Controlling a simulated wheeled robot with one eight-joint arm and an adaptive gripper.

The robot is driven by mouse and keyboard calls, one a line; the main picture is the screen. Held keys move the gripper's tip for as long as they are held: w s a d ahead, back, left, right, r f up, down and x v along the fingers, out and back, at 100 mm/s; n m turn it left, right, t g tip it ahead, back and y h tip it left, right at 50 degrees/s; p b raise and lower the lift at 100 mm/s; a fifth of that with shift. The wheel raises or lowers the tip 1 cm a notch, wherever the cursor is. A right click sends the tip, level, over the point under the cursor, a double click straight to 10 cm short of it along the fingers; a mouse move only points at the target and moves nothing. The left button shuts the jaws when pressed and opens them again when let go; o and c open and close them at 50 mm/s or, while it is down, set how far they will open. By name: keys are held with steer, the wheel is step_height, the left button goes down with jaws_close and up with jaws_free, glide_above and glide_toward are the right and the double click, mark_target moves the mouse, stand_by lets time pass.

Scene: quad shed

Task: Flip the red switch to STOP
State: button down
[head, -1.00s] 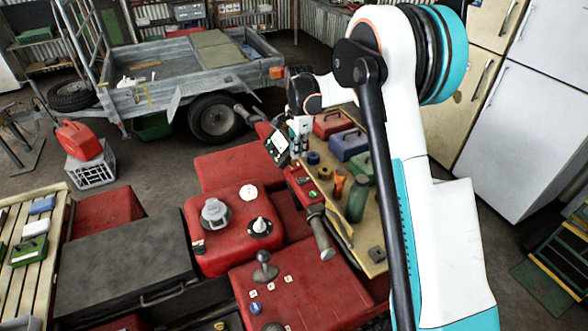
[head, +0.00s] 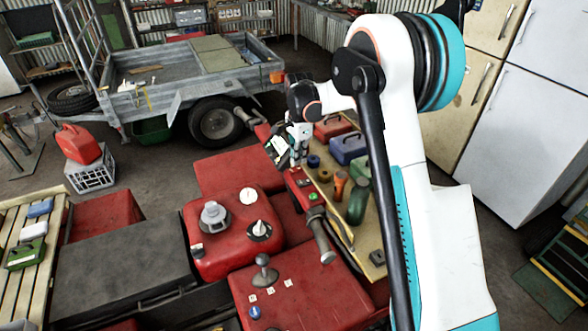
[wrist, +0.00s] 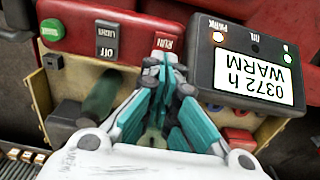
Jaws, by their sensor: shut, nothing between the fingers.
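The red switch (wrist: 168,43), marked RUN, is on a red switch housing (wrist: 135,22) at the top middle of the wrist view. My gripper (wrist: 161,60) is shut and empty, its tips at the lower edge of the red switch and partly covering it. I cannot tell whether they touch it. No STOP mark is visible. In the head view, my gripper (head: 296,163) is over the far end of the switch housing (head: 301,184), and the red switch cannot be made out there.
A black switch marked LIGHT and OFF (wrist: 106,41) and a green button (wrist: 51,30) share the housing. A display box reading 0372 h WARM (wrist: 243,62) stands close right of my gripper in the wrist view. A handlebar grip (head: 322,238) is nearby.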

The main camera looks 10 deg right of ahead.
mark_target(298, 167)
steer(key=shift+f+b, duration=0.85)
steer(key=shift+f, duration=0.25)
stand_by(1.1)
steer(key=shift+r, duration=0.15)
steer(key=shift+r+p, duration=1.4)
steer(key=shift+r, duration=2)
